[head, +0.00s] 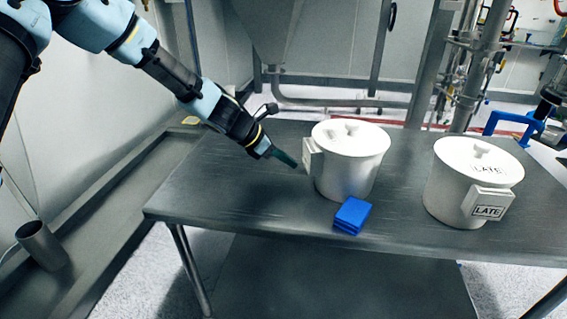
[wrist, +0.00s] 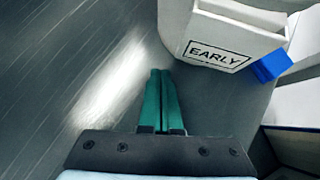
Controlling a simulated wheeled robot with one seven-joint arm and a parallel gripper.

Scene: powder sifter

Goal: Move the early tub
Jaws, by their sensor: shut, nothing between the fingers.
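The early tub (head: 347,165) is a white lidded pot standing upright on the metal table. Its handle block, labelled EARLY (wrist: 222,54), shows at the top right of the wrist view and faces my gripper's side. A second white tub (head: 462,190), marked LATE on its lid and handle block, stands to the right. My gripper (head: 294,164) has green fingers pressed together, with nothing between them. It is just left of the early tub's handle block, apart from it. The fingers also show in the wrist view (wrist: 161,75), below and left of the label.
Blue blocks (head: 352,214) lie in front of the early tub near the front edge of the metal table (head: 215,195). The table's left part is clear. A blue frame-like thing (head: 510,122) is at the back right. Metal pipes and posts stand behind the table.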

